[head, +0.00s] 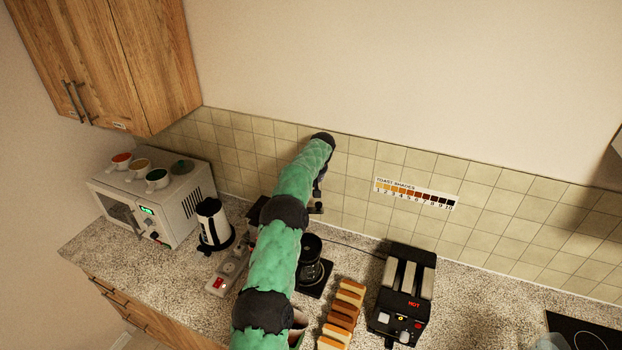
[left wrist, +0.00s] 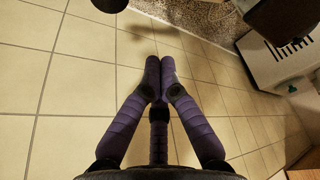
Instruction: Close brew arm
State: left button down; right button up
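The coffee maker is partly hidden behind my green arm in the head view. Its dark glass carafe (head: 311,262) stands on a black base plate. A dark block (head: 259,210) shows left of my arm. I cannot make out the brew arm or its position for sure. My left arm reaches over the counter to the tiled wall, above and behind the carafe; its gripper is mostly hidden there in the head view. In the left wrist view my left gripper (left wrist: 160,68) has its purple fingertips together with nothing visible between them. My right gripper is not in view.
Left of my arm are a kettle (head: 213,226), a red-switched power strip (head: 222,280) and a white microwave (head: 160,200) with cups on top. Right of it are bread slices (head: 343,316) and a black toaster (head: 403,293).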

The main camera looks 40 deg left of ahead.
pick_arm(q)
jog(key=shift+s+d+f+p, duration=0.3)
jog(key=shift+d+f+p, duration=0.25)
jog(key=shift+d, duration=0.2)
jog(key=shift+s+d+f+p, duration=0.25)
jog(key=shift+d+f+p, duration=0.15)
jog(key=shift+d+f, duration=0.3)
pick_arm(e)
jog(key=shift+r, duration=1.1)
pick_arm(q)
jog(key=shift+r, duration=0.1)
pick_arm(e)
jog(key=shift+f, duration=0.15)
pick_arm(q)
jog(key=shift+s+d+m+b, duration=0.2)
jog(key=shift+m+b, duration=0.1)
jog(key=shift+b, duration=0.3)
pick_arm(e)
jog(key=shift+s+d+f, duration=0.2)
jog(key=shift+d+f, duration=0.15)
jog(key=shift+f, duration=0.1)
pick_arm(q)
jog(key=shift+b, duration=0.3)
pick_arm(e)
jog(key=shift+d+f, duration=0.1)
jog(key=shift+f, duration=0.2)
